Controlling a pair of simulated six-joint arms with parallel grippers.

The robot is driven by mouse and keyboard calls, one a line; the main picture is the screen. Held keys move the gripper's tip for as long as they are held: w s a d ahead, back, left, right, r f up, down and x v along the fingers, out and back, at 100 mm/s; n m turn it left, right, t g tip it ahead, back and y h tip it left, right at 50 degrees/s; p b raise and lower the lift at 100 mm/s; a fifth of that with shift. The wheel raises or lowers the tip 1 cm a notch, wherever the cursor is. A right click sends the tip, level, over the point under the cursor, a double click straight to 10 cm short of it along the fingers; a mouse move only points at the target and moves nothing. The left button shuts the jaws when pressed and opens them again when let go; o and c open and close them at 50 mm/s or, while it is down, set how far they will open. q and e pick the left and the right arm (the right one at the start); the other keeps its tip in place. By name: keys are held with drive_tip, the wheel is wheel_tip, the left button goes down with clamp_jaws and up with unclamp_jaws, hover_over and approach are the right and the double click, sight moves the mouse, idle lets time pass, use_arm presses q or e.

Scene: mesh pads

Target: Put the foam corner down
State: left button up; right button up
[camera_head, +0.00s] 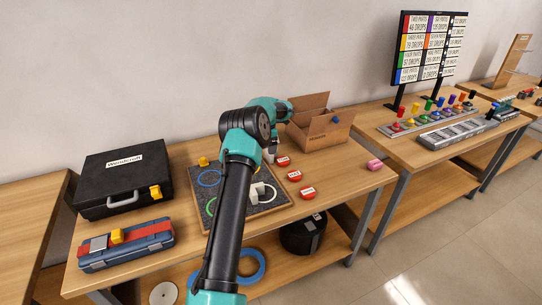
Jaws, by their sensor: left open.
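A white block-like piece, which looks like the foam corner (259,188), rests on the dark mesh pad (273,203) just right of my arm. My left arm rises from the bottom, bends at the elbow and reaches over the table. My left gripper (269,156) is small in view and partly hidden behind my arm; it is open, above the pad's far right part and apart from the white piece. The pad has coloured rings, and my forearm hides its middle. My right gripper is out of view.
Red labelled discs (295,176) lie right of the pad, with an open cardboard box (320,131) behind. A black case (124,178) and a blue-red toolbox (126,246) stand left. The front right tabletop is mostly clear.

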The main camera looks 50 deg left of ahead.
use_arm(q)
drive_tip(key=shift+f, duration=2.6)
drive_tip(key=shift+s, duration=0.1)
drive_tip(key=c, duration=1.1)
drive_tip(key=shift+o, duration=0.2)
